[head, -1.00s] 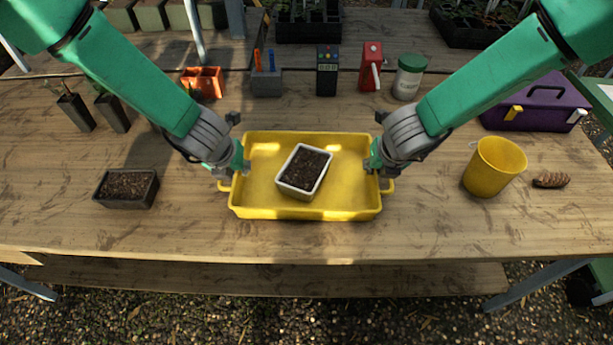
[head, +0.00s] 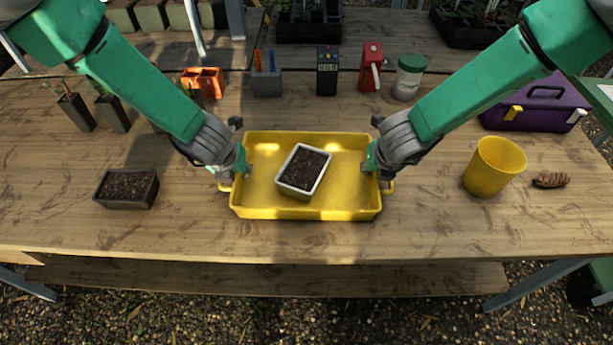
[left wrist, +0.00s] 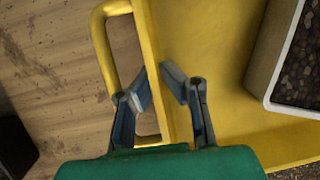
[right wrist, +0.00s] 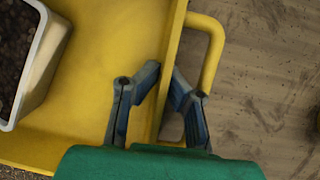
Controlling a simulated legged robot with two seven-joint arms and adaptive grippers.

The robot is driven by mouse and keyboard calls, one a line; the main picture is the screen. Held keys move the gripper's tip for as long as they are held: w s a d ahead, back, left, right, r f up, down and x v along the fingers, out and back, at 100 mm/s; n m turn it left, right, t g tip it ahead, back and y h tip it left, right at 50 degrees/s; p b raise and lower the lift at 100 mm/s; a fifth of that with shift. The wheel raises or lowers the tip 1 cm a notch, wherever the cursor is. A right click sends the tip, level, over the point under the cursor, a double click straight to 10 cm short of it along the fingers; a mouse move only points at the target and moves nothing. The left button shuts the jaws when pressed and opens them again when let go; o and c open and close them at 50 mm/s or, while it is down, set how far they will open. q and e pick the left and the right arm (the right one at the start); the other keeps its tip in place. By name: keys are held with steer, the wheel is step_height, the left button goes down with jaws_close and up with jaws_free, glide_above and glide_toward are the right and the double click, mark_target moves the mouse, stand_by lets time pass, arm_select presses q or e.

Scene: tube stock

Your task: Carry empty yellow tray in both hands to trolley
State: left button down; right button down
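The yellow tray (head: 345,212) rests on the wooden table, with a loop handle at each end. It is not empty: a white pot of dark soil (head: 304,172) stands in it, a little left of its middle. My left gripper (head: 246,168) is at the tray's left wall; in the left wrist view its fingers (left wrist: 158,84) close on either side of that wall, beside the handle. My right gripper (head: 370,166) is at the right wall; in the right wrist view its fingers (right wrist: 166,82) pinch that wall likewise. No trolley is clearly recognisable.
A dark soil pot (head: 127,189) stands left of the tray. A yellow bucket (head: 494,167), a pine cone (head: 550,180) and a purple toolbox (head: 535,106) are at the right. Behind stand an orange container (head: 203,82), a red device (head: 371,68) and a green-lidded jar (head: 409,77).

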arm_select(q)
steer(key=shift+r, duration=0.15)
arm_select(e)
steer(key=shift+r, duration=0.15)
